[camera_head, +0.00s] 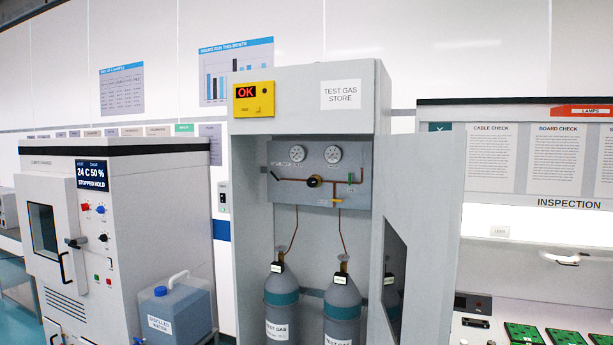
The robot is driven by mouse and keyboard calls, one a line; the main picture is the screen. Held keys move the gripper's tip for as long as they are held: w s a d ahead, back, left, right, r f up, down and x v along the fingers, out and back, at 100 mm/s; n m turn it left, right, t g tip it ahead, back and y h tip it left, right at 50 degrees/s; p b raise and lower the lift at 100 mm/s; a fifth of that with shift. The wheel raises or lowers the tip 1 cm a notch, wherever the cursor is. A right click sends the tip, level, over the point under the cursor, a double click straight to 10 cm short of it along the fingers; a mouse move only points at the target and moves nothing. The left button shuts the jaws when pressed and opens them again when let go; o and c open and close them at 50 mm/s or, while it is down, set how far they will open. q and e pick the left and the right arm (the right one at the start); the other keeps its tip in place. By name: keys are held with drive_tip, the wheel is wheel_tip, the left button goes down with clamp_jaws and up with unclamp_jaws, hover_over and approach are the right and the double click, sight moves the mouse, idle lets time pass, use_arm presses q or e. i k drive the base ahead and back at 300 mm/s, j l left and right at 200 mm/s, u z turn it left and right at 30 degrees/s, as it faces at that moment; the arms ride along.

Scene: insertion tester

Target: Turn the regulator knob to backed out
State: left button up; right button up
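The regulator knob (315,181) is a small black round knob with a brassy rim. It sits on the copper pipe line of the grey gas panel (280,157), inside the open test gas store cabinet (300,96). Its turned position is too small to read. Two pressure gauges (332,154) sit above it, and a green-handled valve (351,177) is on its right. A dark lever (274,175) is at the left end of the pipe. Neither of my grippers shows in the head view, and nothing is seen touching the knob.
The cabinet's door (424,230) stands open on the right. Two gas cylinders (282,306) stand below the panel. A climate chamber (125,225) and a blue water container (176,308) are on the left; an inspection bench (545,337) with green boards is on the right.

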sight(312, 182)
drive_tip(key=i+j+z, duration=0.25)
drive_tip(key=i+j, duration=0.55)
drive_tip(key=i, duration=0.3)
